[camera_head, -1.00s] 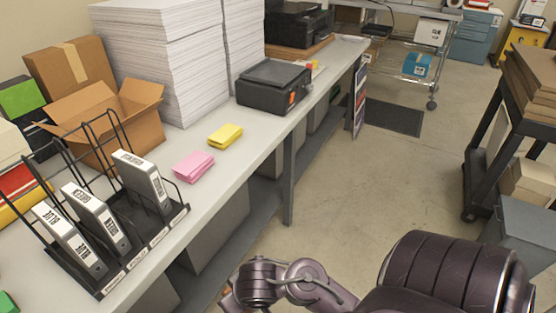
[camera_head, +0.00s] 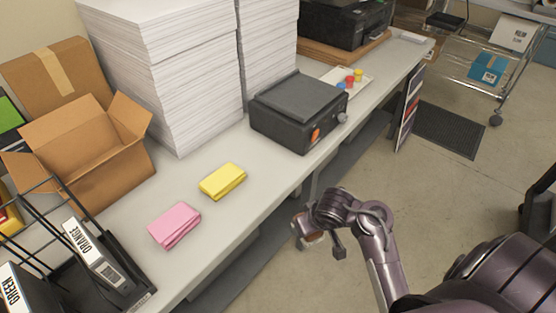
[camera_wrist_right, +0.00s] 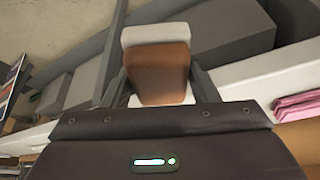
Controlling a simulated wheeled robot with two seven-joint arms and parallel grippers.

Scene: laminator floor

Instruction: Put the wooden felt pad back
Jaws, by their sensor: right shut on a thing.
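My left gripper is out of view.
The bench holds a black machine (camera_head: 298,112), a pale tray (camera_head: 362,92) with small coloured items, a yellow stack (camera_head: 222,181), a pink stack (camera_head: 175,225), paper stacks (camera_head: 160,75), an open carton (camera_head: 85,165) and a binder rack (camera_head: 140,300). Bare bench top lies around the coloured stacks.

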